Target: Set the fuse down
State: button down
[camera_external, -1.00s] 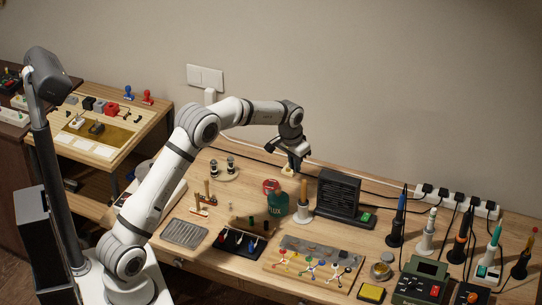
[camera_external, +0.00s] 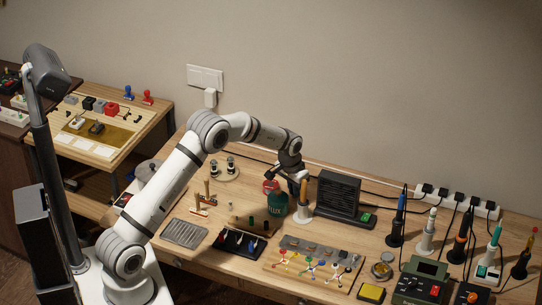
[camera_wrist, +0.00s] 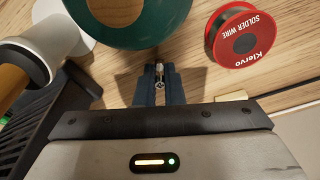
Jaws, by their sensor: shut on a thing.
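The fuse is hidden or too small to see in the external view.
The red solder wire spool (camera_wrist: 242,37) lies right of the fingers in the wrist view. A white stand (camera_external: 303,212) with a wooden-handled tool is close by. A pale block (camera_wrist: 232,96) is partly hidden behind my gripper.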

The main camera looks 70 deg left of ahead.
jog(key=shift+f, duration=0.2)
jog(key=c, duration=1.5)
grip_release()
jog(key=shift+c, duration=0.2)
jog(key=shift+r, duration=0.15)
notch_tip(320, 180, up, 12)
jog(key=s, duration=0.2)
jog(key=s+d+r+m, duration=0.1)
jog(key=s+d+r, duration=0.5)
jog(key=d, duration=0.2)
jog(key=s+d+r+m, duration=0.1)
jog(key=s+d+r, duration=0.5)
jog(key=d, duration=0.3)
jog(key=s+d+m, duration=0.1)
jog(key=s+d, duration=0.4)
jog(key=s, duration=0.6)
jog(key=s+d+f+m+t, duration=0.1)
jog(key=s+d, duration=0.5)
jog(key=s, duration=0.6)
jog(key=shift+s+h+b, duration=0.3)
jog(key=shift+h+b, duration=0.1)
